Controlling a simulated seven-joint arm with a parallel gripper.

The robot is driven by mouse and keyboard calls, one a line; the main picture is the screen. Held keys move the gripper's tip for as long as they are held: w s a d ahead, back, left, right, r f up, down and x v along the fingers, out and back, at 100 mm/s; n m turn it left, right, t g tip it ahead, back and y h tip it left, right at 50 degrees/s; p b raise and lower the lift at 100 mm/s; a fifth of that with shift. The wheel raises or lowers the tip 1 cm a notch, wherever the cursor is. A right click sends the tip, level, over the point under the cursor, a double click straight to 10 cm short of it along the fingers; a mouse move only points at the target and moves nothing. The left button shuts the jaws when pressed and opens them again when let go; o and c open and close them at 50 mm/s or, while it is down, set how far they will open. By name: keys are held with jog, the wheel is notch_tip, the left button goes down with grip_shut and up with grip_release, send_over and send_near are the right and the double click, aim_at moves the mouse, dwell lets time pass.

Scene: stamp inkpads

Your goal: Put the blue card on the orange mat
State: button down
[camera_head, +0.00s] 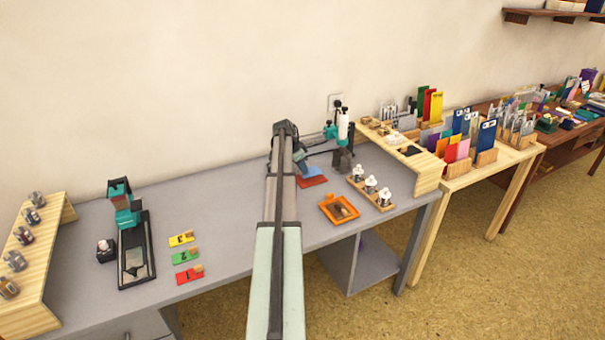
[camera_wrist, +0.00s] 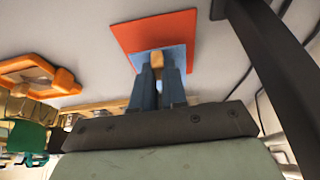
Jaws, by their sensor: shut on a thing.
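The orange-red mat (camera_head: 313,181) lies flat on the grey desk, just right of my arm. It also shows in the wrist view (camera_wrist: 153,32). The blue card (camera_wrist: 177,55) has a small wooden knob (camera_wrist: 157,60), and my gripper (camera_wrist: 158,72) is shut on that knob. In the wrist view the card overlaps the near part of the mat; I cannot tell whether it touches the mat or is slightly above it. In the head view a strip of blue card (camera_head: 310,171) shows at the mat's back edge, and my arm partly hides the gripper.
An orange tray (camera_head: 325,211) and a wooden rack (camera_head: 385,206) of white-topped jars stand to the right. Yellow (camera_head: 178,241), green (camera_head: 181,257) and red (camera_head: 184,277) cards lie left of my arm, beside a teal-black press (camera_head: 135,240). A teal-white device (camera_head: 343,130) stands behind.

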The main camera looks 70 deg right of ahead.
jog(key=shift+f, duration=1.35)
jog(key=shift+f, duration=0.1)
jog(key=c, duration=1.2)
grip_release()
jog(key=shift+o, duration=0.2)
jog(key=v, duration=1.2)
jog(key=shift+s+d, duration=0.1)
